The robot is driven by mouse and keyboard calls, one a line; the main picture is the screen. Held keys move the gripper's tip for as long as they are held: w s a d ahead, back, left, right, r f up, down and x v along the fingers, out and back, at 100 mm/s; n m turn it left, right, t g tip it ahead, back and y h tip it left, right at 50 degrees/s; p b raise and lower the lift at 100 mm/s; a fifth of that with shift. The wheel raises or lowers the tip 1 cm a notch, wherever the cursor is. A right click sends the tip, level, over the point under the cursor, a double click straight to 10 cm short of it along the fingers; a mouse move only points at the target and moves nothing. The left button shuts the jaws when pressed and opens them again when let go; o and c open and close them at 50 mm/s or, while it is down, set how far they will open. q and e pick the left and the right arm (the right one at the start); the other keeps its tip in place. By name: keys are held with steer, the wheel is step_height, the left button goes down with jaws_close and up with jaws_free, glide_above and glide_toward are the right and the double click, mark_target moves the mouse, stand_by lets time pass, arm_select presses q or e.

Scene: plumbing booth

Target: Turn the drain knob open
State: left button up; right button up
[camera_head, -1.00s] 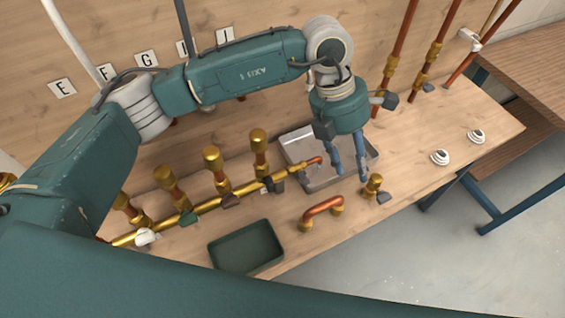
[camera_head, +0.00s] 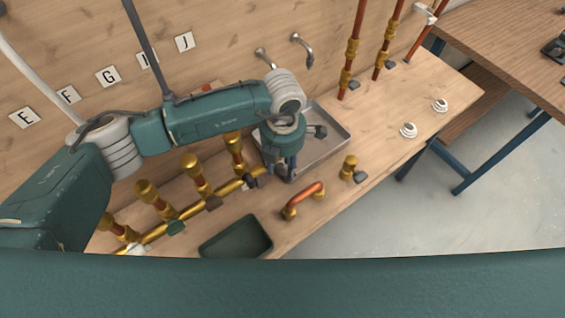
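A brass manifold pipe (camera_head: 190,217) runs along the bench with several small coloured knobs. The dark knob (camera_head: 250,182) at its right end, nearest the metal tray, looks like the drain knob; no label is readable on it. My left gripper (camera_head: 284,172) points down just right of this knob, over the tray's near left side. It hides the pipe's copper outlet. Its fingers are foreshortened, so I cannot tell their spacing or whether they touch anything. My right gripper is not in view.
The metal tray (camera_head: 334,128) lies behind the gripper. A copper bend (camera_head: 305,197), a brass valve (camera_head: 349,164) and a dark green bin (camera_head: 238,240) stand along the front edge. Upright copper pipes (camera_head: 352,45) rise at the back. The bench's right part is mostly clear, with two white fittings (camera_head: 409,130).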

mark_target(284, 168)
arm_select(q)
steer(key=shift+f, duration=0.3)
jaws_close()
steer(key=shift+s+d+f, duration=0.1)
steer(key=shift+s, duration=0.1)
stand_by(0.9)
jaws_free()
steer(key=shift+d, duration=0.1)
steer(key=shift+w+r, duration=0.1)
steer(key=shift+r, duration=0.35)
step_height(284, 168, up, 11)
steer(key=shift+r, duration=0.15)
